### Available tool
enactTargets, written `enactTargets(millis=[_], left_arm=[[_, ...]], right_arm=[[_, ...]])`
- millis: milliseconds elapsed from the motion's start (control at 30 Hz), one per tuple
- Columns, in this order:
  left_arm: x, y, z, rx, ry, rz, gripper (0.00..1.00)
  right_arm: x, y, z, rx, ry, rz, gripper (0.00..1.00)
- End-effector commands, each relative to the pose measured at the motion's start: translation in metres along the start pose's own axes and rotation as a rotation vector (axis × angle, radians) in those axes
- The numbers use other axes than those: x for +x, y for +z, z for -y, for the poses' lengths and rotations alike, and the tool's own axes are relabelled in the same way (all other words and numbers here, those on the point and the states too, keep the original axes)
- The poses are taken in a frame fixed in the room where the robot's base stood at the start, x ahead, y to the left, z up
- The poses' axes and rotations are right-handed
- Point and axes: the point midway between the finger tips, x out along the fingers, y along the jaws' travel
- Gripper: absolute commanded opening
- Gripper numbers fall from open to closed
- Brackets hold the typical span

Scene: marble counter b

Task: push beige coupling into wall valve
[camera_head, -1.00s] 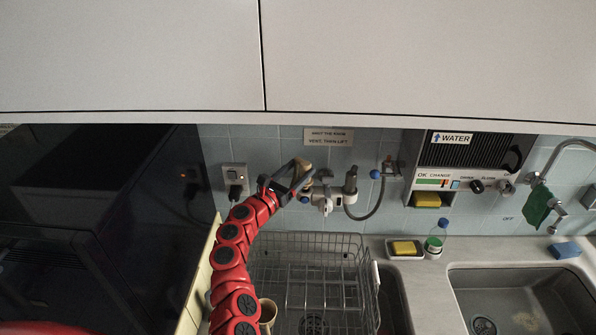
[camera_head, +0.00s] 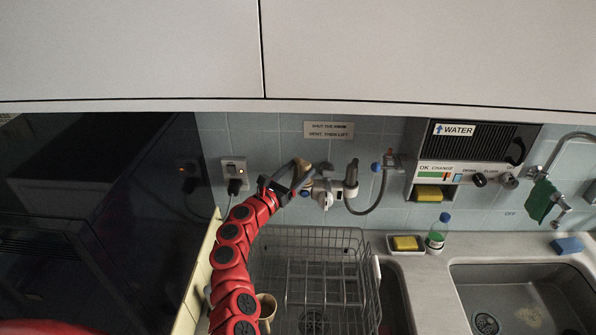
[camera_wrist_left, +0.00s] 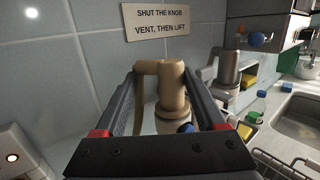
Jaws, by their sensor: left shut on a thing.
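The beige coupling (camera_wrist_left: 172,85) stands upright between the fingers of my left gripper (camera_head: 295,180), which is shut on it. Its bent arm and beige hose hang at its left in the wrist view. In the head view the coupling (camera_head: 303,170) is mostly behind the fingers. The white wall valve (camera_head: 327,198) is just right of the gripper in the head view. In the wrist view a pale part and a blue knob (camera_wrist_left: 186,127) show below the coupling. Whether the coupling touches the valve or is seated in it I cannot tell. My right gripper is not in view.
A grey coupling on a hose (camera_head: 351,180) stands right of the valve. A sign (camera_head: 328,130) is on the tiles above. A wall socket (camera_head: 234,172) with a plug is at the left. A wire rack (camera_head: 330,235) stands below, and the water unit (camera_head: 462,155) hangs at the right.

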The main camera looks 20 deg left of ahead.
Motion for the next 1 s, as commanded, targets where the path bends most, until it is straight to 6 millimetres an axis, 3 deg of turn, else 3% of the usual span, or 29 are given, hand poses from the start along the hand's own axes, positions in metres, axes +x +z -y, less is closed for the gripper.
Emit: enactTargets(millis=[133,167,300,667,1000], left_arm=[[-0.001,-0.005,0.000,0.000,0.000,0.000,0.14],[-0.001,-0.004,0.000,0.000,0.000,0.000,0.74],[-0.001,-0.004,0.000,0.000,0.000,0.000,0.99],[-0.004,-0.003,0.000,0.001,-0.001,0.003,1.00],[-0.049,-0.005,-0.001,0.002,0.005,0.004,1.00]], right_arm=[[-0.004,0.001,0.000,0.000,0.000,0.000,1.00],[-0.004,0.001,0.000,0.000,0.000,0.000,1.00],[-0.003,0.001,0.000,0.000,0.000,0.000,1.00],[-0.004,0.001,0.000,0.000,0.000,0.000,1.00],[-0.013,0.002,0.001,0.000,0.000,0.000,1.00]])
